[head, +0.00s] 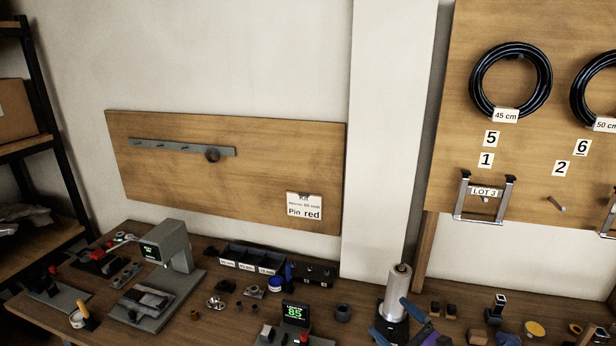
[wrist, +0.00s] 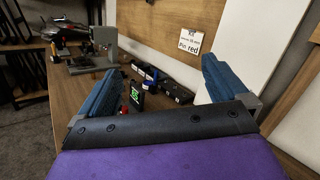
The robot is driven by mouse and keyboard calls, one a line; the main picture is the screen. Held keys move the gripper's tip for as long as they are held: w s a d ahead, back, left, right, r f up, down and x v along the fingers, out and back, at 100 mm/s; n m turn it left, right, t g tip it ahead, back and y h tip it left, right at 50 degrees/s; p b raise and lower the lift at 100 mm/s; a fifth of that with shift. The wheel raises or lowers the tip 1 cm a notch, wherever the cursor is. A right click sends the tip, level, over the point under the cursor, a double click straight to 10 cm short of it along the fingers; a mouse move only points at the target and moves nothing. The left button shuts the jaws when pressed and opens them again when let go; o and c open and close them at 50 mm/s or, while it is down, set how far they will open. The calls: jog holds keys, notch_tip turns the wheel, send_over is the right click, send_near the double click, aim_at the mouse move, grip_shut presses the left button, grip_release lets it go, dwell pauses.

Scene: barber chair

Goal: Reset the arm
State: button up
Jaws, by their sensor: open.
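My gripper (head: 389,318) shows at the bottom of the head view, right of centre, with its blue fingers in front of a silver cylinder on a dark base. In the wrist view my gripper (wrist: 163,70) has its two blue fingers wide apart with nothing between them. The purple and black body of my gripper fills the bottom of that view. It appears to be above the wooden workbench (head: 190,335), pointing along it. Most of my arm is outside the head view.
The bench holds a grey press (head: 173,245), a black bin row (head: 250,261), a green display reading 85 (head: 295,314) and small parts. A kit card (head: 304,206) reading "Pin red" hangs on the back board (head: 255,150). Hoses (head: 510,80) and a LOT 3 bracket (head: 485,195) hang at right.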

jog(key=s+a+r+n+g+y, duration=0.3)
jog(key=a+n+g, duration=0.1)
jog(key=a+n, duration=0.15)
jog(key=s+a+r+n+g+y, duration=0.3)
jog(key=a+r+n+g, duration=0.1)
jog(key=a, duration=0.3)
jog(key=s+a+n+g+h, duration=0.35)
jog(key=s+n+g, duration=0.2)
jog(key=s, duration=0.35)
jog(key=s+a+n+g+h, duration=0.2)
jog(key=s+a+n+g, duration=0.35)
jog(key=s, duration=0.35)
jog(key=s+d+f+n+t+h, duration=0.1)
jog(key=s+d+n+h, duration=0.3)
jog(key=s+d+h, duration=0.8)
jog(key=d+b, duration=0.1)
jog(key=d, duration=0.2)
jog(key=shift+c, duration=0.5)
